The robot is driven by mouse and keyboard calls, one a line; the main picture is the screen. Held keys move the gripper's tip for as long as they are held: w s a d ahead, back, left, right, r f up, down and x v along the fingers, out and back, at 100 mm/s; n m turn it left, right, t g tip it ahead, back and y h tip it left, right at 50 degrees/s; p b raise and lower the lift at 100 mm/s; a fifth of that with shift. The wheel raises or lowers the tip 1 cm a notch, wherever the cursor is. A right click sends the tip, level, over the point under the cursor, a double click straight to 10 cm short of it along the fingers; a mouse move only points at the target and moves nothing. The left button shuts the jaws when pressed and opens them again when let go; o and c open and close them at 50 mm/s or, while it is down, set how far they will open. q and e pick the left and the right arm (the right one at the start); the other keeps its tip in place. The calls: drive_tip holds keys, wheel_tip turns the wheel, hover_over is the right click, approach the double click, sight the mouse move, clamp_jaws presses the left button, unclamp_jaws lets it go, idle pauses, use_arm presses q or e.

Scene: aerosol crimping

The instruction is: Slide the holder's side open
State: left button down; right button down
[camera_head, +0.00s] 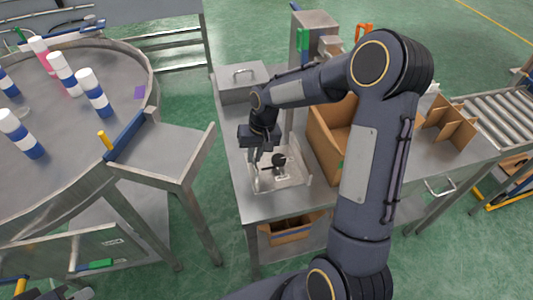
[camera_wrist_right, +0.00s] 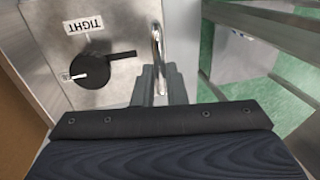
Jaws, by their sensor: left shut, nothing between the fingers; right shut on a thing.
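The holder (camera_head: 290,181) is a pale metal fixture on the steel table, with a black round knob (camera_head: 279,160). In the right wrist view the holder plate (camera_wrist_right: 125,25) carries the knob (camera_wrist_right: 92,70) and a "TIGHT" label (camera_wrist_right: 83,24). A shiny metal bar handle (camera_wrist_right: 157,42) stands along the plate's right edge. My right gripper (camera_head: 254,158) is over the holder's left side. In the wrist view its fingers (camera_wrist_right: 160,82) are shut on the handle's near end. Part of my left gripper (camera_head: 62,293) shows at the bottom left corner, away from the holder; it is shut and empty.
A cardboard box (camera_head: 322,141) stands right of the holder, and a lidded steel box (camera_head: 241,80) behind it. A round table (camera_head: 60,135) with several blue-and-white cans is at left. A cardboard divider (camera_head: 447,122) lies at right. Green floor separates the tables.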

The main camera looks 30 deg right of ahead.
drive_tip(key=c, duration=1.5)
unclamp_jaws()
drive_tip(key=shift+a, duration=0.35)
drive_tip(key=shift+d+r, duration=0.1)
drive_tip(key=shift+d, duration=0.05)
drive_tip(key=shift+w+r, duration=0.1)
drive_tip(key=shift+r, duration=0.2)
drive_tip(key=r, duration=0.2)
drive_tip(key=d+r, duration=0.1)
drive_tip(key=r, duration=0.4)
drive_tip(key=shift+s+d, duration=0.15)
drive_tip(key=shift+s, duration=0.1)
